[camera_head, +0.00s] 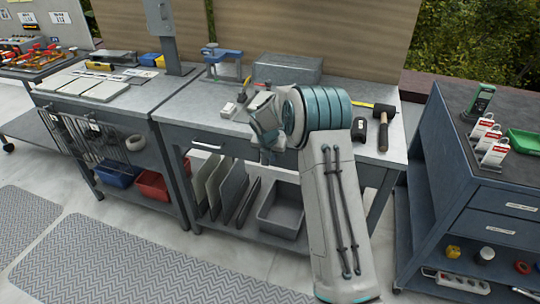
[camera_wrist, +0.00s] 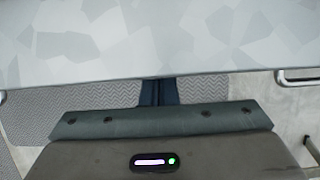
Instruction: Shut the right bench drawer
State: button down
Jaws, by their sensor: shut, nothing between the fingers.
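The bench (camera_head: 355,165) has a grey front under a pale top. Its right drawer is mostly hidden behind my arm in the head view. In the wrist view, a metal handle (camera_wrist: 297,75) at the right edge sits close to the bench front, probably the right drawer's. No open drawer interior shows, and I cannot tell whether the drawer stands slightly out. My gripper (camera_wrist: 158,92) is shut and empty, its dark fingers by the bench's front edge between two handles. Contact is unclear. In the head view, the left drawer handle (camera_head: 207,145) lies left of my wrist.
A hammer (camera_head: 383,122) and a blue vise (camera_head: 222,62) lie on the bench top (camera_head: 205,105). A grey bin (camera_head: 281,208) sits on the lower shelf. A dark blue cabinet (camera_head: 445,160) stands at the right. Floor mats (camera_head: 130,270) lie in front.

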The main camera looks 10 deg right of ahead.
jog(key=shift+w+d+r, duration=0.15)
jog(key=shift+r, duration=0.05)
jog(key=s+a+r+m+p, duration=0.25)
jog(key=s+r+m, duration=0.55)
jog(key=s+r, duration=0.85)
jog(key=s+r+m+y+p, duration=0.1)
jog(key=s+r+m+p, duration=0.1)
jog(key=s+m, duration=0.9)
jog(key=s+r+m+g+y+p, duration=0.1)
jog(key=s+r+m, duration=0.3)
jog(key=s+m, duration=0.7)
jog(key=s, duration=0.4)
jog(key=shift+s+d+r+p, duration=0.25)
jog(key=shift+s+d+p, duration=0.05)
jog(key=shift+d+p, duration=0.1)
